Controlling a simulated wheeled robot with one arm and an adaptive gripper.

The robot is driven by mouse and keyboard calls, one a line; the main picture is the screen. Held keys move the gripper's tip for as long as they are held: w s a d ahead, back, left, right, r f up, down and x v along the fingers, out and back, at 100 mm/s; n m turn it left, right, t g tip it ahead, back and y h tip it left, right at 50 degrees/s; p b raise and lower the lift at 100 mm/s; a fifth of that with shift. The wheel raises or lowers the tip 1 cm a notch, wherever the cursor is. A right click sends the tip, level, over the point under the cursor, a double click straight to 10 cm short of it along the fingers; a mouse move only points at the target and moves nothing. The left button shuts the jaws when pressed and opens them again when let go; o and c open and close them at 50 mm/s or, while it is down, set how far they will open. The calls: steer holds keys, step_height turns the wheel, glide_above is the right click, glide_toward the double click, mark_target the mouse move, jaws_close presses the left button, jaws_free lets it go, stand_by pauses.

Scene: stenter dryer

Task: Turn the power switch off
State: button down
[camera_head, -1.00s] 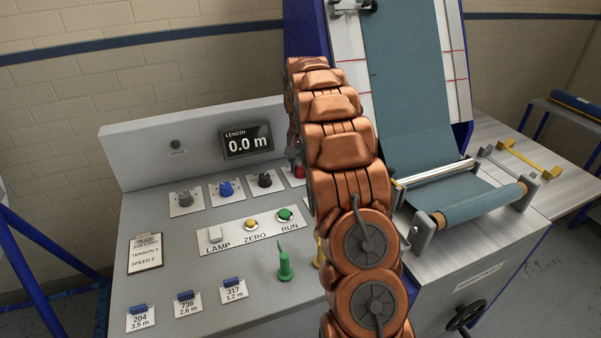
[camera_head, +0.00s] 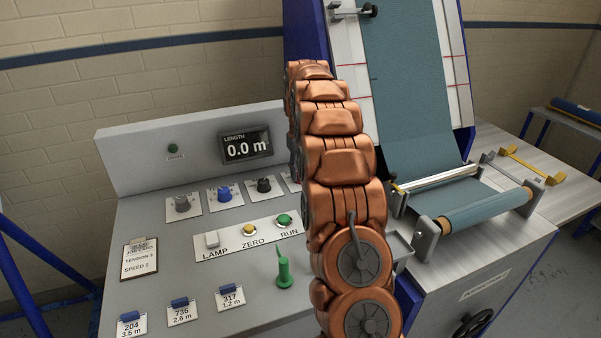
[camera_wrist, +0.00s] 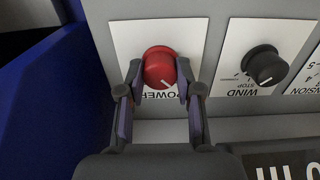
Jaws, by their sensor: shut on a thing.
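The power switch is a red round knob (camera_wrist: 160,68) with a white pointer line, on a white plate marked POWER in the wrist view. My gripper (camera_wrist: 158,88) has one finger on each side of the knob and is shut on it. The pointer line sits near the knob's lower right edge in that view. In the head view my copper-coloured arm hides the red knob and the gripper.
A black WIND knob (camera_wrist: 265,65) is beside the power plate. The console (camera_head: 180,265) also holds a blue knob (camera_head: 225,193), a green RUN button (camera_head: 284,220), a green pointed piece (camera_head: 283,271) and a length display (camera_head: 246,146) reading 0.0 m. A fabric roll (camera_head: 485,210) lies right of my arm.

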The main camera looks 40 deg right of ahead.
steer(key=shift+r, duration=0.1)
stand_by(0.3)
steer(key=c, duration=0.8)
jaws_free()
steer(key=shift+o, duration=0.2)
steer(key=shift+w+r, duration=0.1)
steer(key=shift+r, duration=3.6)
